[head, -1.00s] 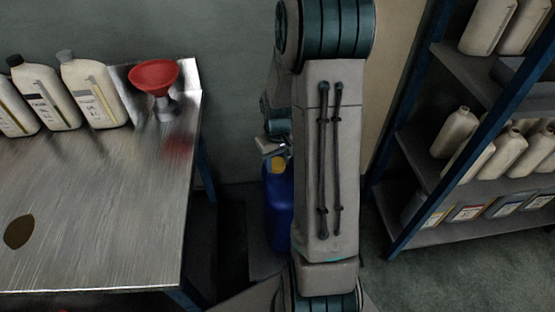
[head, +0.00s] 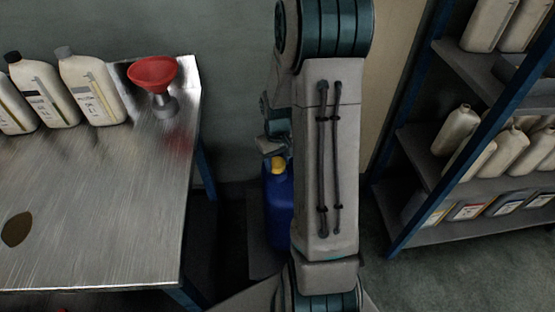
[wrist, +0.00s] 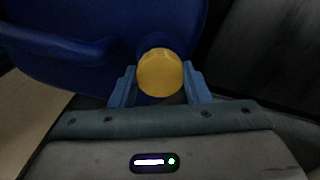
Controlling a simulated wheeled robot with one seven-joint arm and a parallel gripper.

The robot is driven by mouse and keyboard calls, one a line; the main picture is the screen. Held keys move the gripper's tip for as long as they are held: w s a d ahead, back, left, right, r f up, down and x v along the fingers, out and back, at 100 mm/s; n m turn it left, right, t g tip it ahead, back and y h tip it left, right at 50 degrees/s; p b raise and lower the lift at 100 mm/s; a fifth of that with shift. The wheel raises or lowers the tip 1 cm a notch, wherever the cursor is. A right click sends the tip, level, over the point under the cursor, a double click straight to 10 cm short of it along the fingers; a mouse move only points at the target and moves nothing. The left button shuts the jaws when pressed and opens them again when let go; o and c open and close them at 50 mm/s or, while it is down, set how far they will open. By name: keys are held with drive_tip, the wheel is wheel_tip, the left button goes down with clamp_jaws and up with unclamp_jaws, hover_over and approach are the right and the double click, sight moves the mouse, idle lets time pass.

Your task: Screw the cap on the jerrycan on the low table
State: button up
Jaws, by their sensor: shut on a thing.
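The blue jerrycan (head: 279,205) stands upright on the low table (head: 262,262), partly hidden behind my arm in the head view. In the wrist view its blue body and handle (wrist: 60,42) fill the top left. The yellow cap (wrist: 160,73) sits between the two blue fingers of my gripper (wrist: 160,84), which is shut on it. In the head view the cap (head: 278,166) shows at the top of the jerrycan, just below my gripper. I cannot tell whether the cap is seated on the neck's thread.
A metal workbench (head: 110,190) stands at left with several bottles (head: 92,90), a red funnel (head: 153,74) and a dark oil patch (head: 17,229). A blue-framed shelf (head: 425,150) with several cans is at right. The floor (head: 440,275) in front of the shelf is clear.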

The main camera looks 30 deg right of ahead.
drive_tip(key=shift+f, duration=0.15)
drive_tip(key=o, duration=1)
wheel_tip(320, 180, up, 14)
drive_tip(key=p, duration=0.2)
drive_tip(key=s+a+r+t+p, duration=0.1)
drive_tip(key=s+a+r+p, duration=0.2)
drive_tip(key=s+a+r, duration=0.1)
drive_tip(key=s+a+r+t+p, duration=0.1)
drive_tip(key=s+a+r+p, duration=0.2)
drive_tip(key=s+a+r, duration=0.2)
drive_tip(key=s+a+r+p, duration=0.3)
drive_tip(key=s+a+r, duration=0.1)
drive_tip(key=s+r, duration=0.2)
drive_tip(key=shift+s+a+r+t, duration=0.1)
drive_tip(key=shift+a+r+t, duration=0.25)
drive_tip(key=shift+r, duration=0.2)
